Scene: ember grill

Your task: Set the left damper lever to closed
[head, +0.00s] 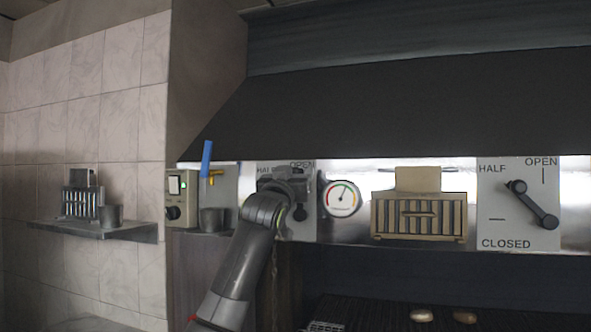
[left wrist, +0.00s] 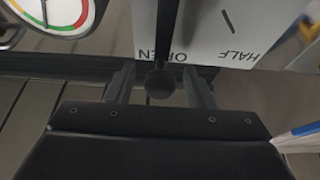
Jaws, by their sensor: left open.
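The left damper panel (head: 306,228) is partly covered by my left arm in the head view. Its dark hub (head: 300,213) shows there, but most of the lever is hidden. In the left wrist view, seen upside down, the black left damper lever (left wrist: 166,35) ends in a round knob (left wrist: 160,82) beside the word OPEN. My left gripper (head: 288,182) is at the panel's upper part. In the left wrist view its open fingers (left wrist: 160,88) stand on either side of the knob, with gaps visible. I cannot tell whether they touch it. My right gripper is not in view.
A round gauge (head: 341,199) sits just right of the left panel. A slatted vent box (head: 418,217) and the right damper lever (head: 533,204) are farther right. The dark hood (head: 400,110) overhangs above.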

